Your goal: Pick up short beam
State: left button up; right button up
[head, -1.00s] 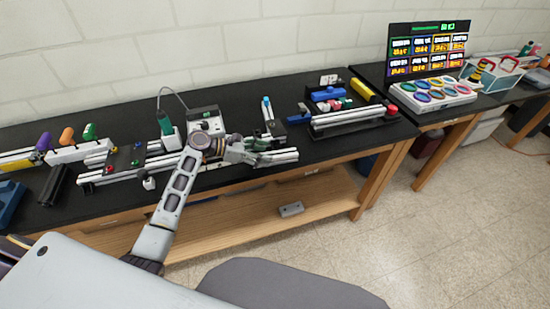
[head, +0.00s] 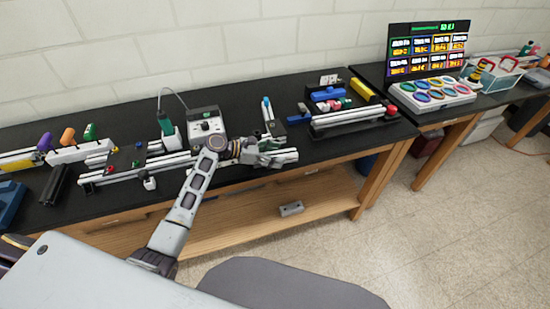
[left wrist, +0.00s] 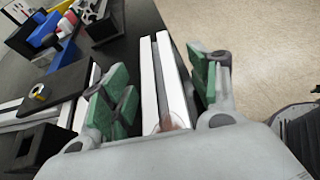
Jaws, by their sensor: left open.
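A short pale aluminium beam (head: 288,155) lies near the front edge of the black bench, its right end showing past my left gripper (head: 268,154). In the left wrist view the slotted beam (left wrist: 171,75) runs lengthwise between the green finger pads of my left gripper (left wrist: 160,88). The fingers are open, one on each side, with a visible gap between the beam and the right pad. I cannot tell how high the pads are above the bench. The near end of the beam is hidden by the gripper body. My right gripper is not in view.
A rack holding beams and coloured parts (head: 345,112) stands to the right on the bench.

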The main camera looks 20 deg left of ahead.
aim_at(275, 154)
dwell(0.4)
pick_arm(q)
jog(key=c, duration=1.3)
jog(key=shift+r, duration=0.15)
jog(key=shift+r, duration=4.95)
